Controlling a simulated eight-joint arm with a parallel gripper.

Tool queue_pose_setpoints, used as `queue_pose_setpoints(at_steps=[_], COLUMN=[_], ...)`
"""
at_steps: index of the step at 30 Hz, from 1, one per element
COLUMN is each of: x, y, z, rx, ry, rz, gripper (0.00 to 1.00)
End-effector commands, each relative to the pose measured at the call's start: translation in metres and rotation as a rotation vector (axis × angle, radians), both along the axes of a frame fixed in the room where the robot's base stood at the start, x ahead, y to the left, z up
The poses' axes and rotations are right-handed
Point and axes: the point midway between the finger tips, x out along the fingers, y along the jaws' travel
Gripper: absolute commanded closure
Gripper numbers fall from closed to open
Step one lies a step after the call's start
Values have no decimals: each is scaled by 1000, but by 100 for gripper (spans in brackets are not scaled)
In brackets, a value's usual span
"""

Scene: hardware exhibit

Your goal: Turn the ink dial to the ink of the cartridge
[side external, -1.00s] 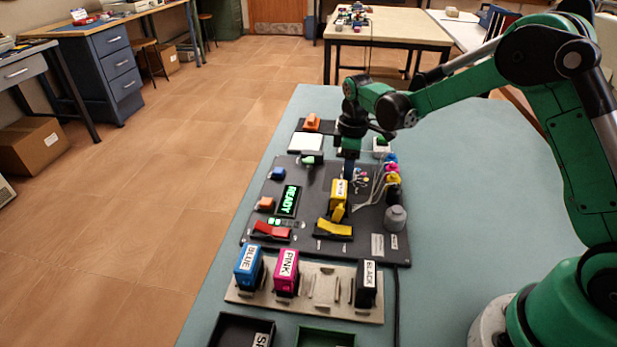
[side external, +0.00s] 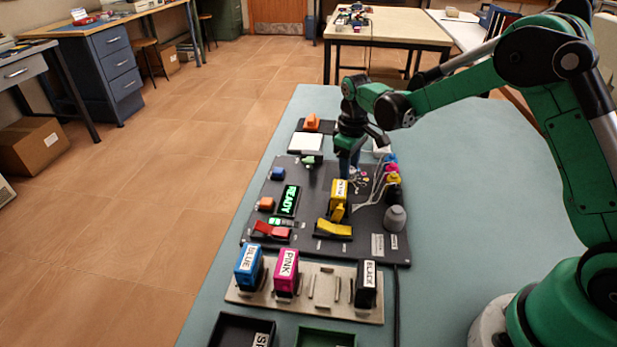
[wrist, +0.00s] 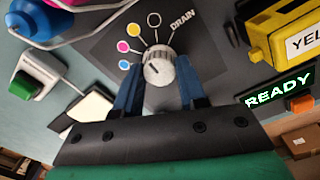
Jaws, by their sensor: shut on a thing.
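The ink dial (wrist: 158,66) is a pale grey ridged knob in the wrist view. My gripper (wrist: 158,82) has its two blue fingers on either side of the knob, shut on it. In the side view my gripper (side external: 347,168) hides the dial. The yellow cartridge (side external: 338,193) stands in the panel, and in the wrist view (wrist: 285,35).
A green READY display (side external: 288,200) is left of the cartridge. A yellow lever (side external: 334,229) and a red lever (side external: 272,231) are in front. A rack (side external: 325,290) holds blue, pink and black cartridges. Colored bulbs with tubes (side external: 391,170) stand close right of my gripper.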

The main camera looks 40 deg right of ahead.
Motion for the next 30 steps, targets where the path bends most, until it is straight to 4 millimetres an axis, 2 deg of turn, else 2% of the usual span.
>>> queue_pose_setpoints(at_steps=[6,7,10,20,30], x=[0,0,0,0,-1], y=[0,0,0,0,2], z=[0,0,0,2,48], rx=[-1,-1,-1,0,0], ry=[2,2,2,1,1], rz=[1,1,1,2,2], gripper=[100,61,33,32,32])
